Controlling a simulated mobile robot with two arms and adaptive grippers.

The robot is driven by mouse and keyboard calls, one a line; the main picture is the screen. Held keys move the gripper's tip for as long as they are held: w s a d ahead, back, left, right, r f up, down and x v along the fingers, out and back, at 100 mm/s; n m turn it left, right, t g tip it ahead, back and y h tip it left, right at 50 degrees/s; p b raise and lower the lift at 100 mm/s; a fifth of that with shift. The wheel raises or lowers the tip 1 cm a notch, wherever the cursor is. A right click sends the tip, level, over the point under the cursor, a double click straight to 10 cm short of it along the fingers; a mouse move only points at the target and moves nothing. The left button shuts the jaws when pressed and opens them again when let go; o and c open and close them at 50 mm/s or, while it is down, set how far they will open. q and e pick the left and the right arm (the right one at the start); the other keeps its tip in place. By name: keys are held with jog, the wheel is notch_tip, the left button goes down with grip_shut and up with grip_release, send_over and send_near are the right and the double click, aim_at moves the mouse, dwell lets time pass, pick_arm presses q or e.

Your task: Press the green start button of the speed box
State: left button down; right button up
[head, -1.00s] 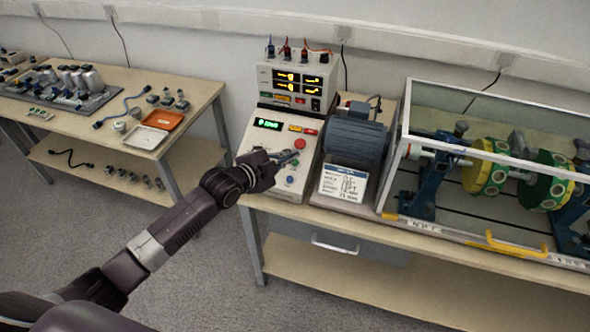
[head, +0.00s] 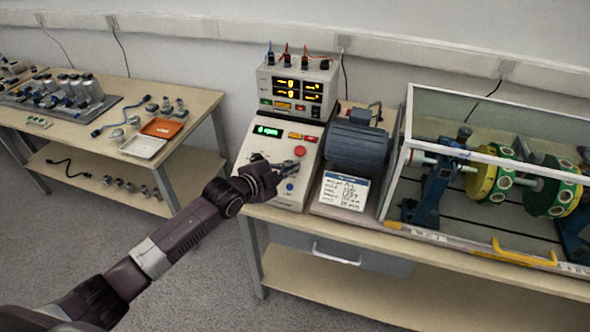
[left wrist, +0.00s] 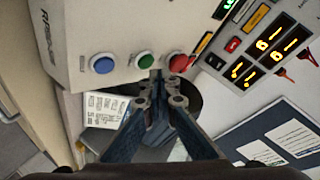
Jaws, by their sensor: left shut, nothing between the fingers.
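The speed box (head: 250,143) is a pale sloped console with a lit green display (head: 267,131) on the bench. In the left wrist view its green start button (left wrist: 146,61) sits between a blue button (left wrist: 102,63) and a red button (left wrist: 178,62). My left gripper (head: 292,166) is shut and empty over the box's sloped face. Its fingertips (left wrist: 160,76) appear just beside the green button in the left wrist view; I cannot tell whether they touch. In the head view the gripper hides the green button. My right gripper is not in view.
A meter unit (head: 293,88) with orange readouts stands behind the box. A blue-grey motor (head: 357,143) and a label card (head: 343,191) are to its right, then a clear-walled rig (head: 490,120). A side table (head: 200,103) with parts stands left.

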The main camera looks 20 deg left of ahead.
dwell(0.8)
pick_arm(q)
jog(key=shift+w+f+b, duration=0.2)
jog(key=shift+f+b, duration=0.15)
jog(key=shift+w+f+b, duration=0.1)
jog(key=shift+f+b, duration=0.3)
dwell(0.6)
dwell(0.4)
jog(key=shift+s+r+p, duration=0.2)
jog(key=shift+r+p, duration=0.45)
jog(key=shift+p, duration=0.2)
jog(key=shift+s, duration=0.15)
